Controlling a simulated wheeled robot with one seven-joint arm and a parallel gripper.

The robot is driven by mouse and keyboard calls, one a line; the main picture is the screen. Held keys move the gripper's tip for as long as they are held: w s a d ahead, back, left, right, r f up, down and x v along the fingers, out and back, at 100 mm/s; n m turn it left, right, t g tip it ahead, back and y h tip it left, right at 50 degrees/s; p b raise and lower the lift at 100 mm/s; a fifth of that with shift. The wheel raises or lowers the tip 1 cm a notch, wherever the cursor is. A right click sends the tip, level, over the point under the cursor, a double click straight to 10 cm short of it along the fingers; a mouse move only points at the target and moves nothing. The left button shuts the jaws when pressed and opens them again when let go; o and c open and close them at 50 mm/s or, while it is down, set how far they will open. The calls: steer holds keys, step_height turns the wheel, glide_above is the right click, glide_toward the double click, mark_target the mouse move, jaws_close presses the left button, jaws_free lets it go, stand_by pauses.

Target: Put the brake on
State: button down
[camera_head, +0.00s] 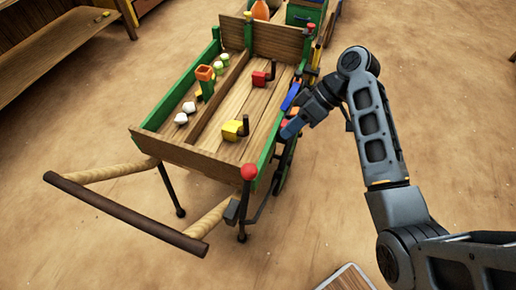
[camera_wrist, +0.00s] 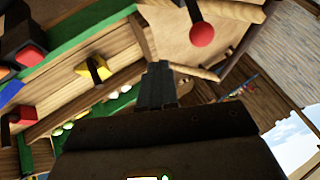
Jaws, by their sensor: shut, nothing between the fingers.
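A wooden cart (camera_head: 178,153) with green edges stands in the middle of the head view. A red ball knob (camera_head: 249,171) sits at its near right corner, on a dark bar running down beside the wheel (camera_head: 283,165); this looks like the brake lever. A red ball on a dark bar also shows in the wrist view (camera_wrist: 202,34). My gripper (camera_head: 288,130) is at the cart's right side, beyond the knob and apart from it. In the wrist view its fingers (camera_wrist: 158,82) are together and empty. The lower part of the bar is partly hidden.
The cart bed holds a yellow block (camera_head: 233,130), a red block (camera_head: 260,78), an orange-topped green piece (camera_head: 205,82) and several pale lumps. A dark handle bar (camera_head: 120,212) sticks out at the front left. A wooden bench (camera_head: 60,50) stands upper left. Sandy floor on the right is mostly clear.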

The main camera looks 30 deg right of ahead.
steer(key=a+f+b, duration=0.1)
steer(key=a+f, duration=0.4)
steer(key=a, duration=0.3)
steer(key=shift+a+n+g, duration=0.2)
steer(key=shift+n+g, duration=0.1)
steer(key=shift+n, duration=0.1)
steer(key=shift+a, duration=0.1)
stand_by(0.4)
